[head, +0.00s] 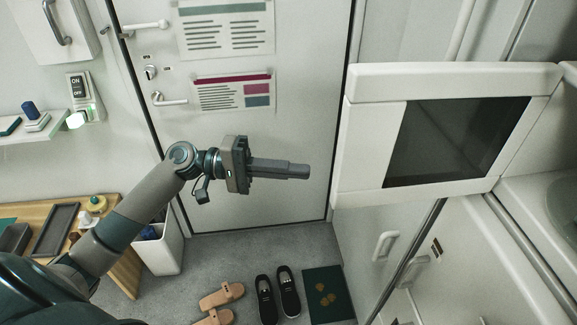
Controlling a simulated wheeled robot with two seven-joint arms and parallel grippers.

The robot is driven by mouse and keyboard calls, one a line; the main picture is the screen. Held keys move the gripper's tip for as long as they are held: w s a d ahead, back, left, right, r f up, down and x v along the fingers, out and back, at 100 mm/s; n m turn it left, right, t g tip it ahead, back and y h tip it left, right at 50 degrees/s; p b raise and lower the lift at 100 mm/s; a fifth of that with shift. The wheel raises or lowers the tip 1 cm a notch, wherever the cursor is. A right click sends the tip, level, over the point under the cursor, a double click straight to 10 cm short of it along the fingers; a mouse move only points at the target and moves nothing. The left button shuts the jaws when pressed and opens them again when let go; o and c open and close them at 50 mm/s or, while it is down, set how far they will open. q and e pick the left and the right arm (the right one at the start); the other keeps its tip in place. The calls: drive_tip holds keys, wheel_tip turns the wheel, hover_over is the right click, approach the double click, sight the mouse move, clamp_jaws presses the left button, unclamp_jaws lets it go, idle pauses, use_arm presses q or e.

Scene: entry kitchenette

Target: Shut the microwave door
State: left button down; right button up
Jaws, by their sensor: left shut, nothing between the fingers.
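The microwave door (368,150) is a white frame with a dark window (452,142), on the right of the head view. It stands swung out, its left edge free and its right edge by the white unit at the far right. The microwave's inside is hidden from this view. My left gripper (306,170) is shut and empty, pointing right. In the picture its fingertips end a little left of the door's free edge, with a gap between them. My right gripper does not show.
A white entry door (292,110) with notices stands behind. A wooden bench (124,262) with trays and a white bin (163,250) are at lower left. Sandals (222,296), black shoes (288,294) and a dark mat (328,294) lie on the floor. A shelf (30,135) is at left.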

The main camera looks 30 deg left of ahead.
sight(332, 187)
use_arm(q)
drive_tip(key=d+p, duration=0.2)
drive_tip(key=d, duration=0.1)
drive_tip(key=d+p, duration=0.2)
drive_tip(key=d, duration=0.1)
drive_tip(key=s+d+p, duration=0.1)
drive_tip(key=d+p, duration=0.1)
drive_tip(key=shift+d+r, duration=0.1)
drive_tip(key=shift+d, duration=0.4)
